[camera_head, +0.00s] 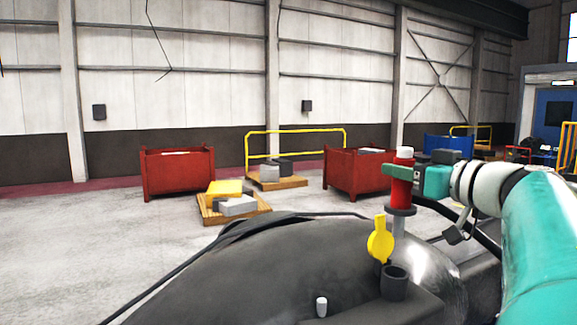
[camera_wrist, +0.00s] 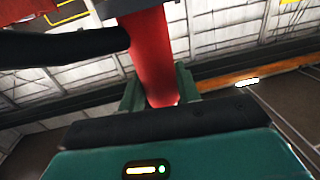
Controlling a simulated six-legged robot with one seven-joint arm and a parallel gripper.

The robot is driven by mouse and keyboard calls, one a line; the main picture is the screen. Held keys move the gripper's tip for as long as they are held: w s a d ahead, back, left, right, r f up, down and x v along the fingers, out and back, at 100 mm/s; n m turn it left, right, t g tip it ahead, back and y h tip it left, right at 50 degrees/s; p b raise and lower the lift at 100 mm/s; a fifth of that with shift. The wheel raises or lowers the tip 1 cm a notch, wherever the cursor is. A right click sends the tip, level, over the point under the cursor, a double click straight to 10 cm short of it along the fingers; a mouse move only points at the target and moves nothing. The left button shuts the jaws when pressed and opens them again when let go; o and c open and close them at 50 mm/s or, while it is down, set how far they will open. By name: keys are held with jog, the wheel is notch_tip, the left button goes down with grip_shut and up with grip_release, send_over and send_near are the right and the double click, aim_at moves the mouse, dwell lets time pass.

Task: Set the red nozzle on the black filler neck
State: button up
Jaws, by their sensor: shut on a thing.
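My gripper (camera_head: 400,172) is shut on the red nozzle (camera_head: 401,193), with its green fingers around the upper body. The nozzle is upright, with a white top, a dark collar and a grey spout below. In the wrist view the red nozzle (camera_wrist: 152,55) runs between the green fingers (camera_wrist: 156,88). The black filler neck (camera_head: 394,286) is an open short cylinder on the dark rounded body. In the head view the spout shows above the neck, apart from it; the distance in depth is hard to tell. A yellow cap (camera_head: 380,242) stands upright beside the neck.
A black hose (camera_head: 462,218) hangs near my wrist and also crosses the wrist view (camera_wrist: 60,47). Red bins (camera_head: 178,174), pallets with blocks (camera_head: 236,213) and yellow rails stand far behind on open floor.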

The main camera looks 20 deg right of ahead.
aim_at(402, 235)
jog(key=shift+w, duration=0.1)
jog(key=shift+s, duration=0.2)
jog(key=shift+f, duration=6.15)
jog(key=o, duration=0.9)
jog(key=shift+f, duration=0.1)
jog(key=shift+s, duration=0.1)
jog(key=s, duration=0.4)
jog(key=s+d, duration=0.1)
jog(key=s, duration=0.4)
jog(key=s+d, duration=0.1)
jog(key=s, duration=0.3)
jog(key=shift+s, duration=0.3)
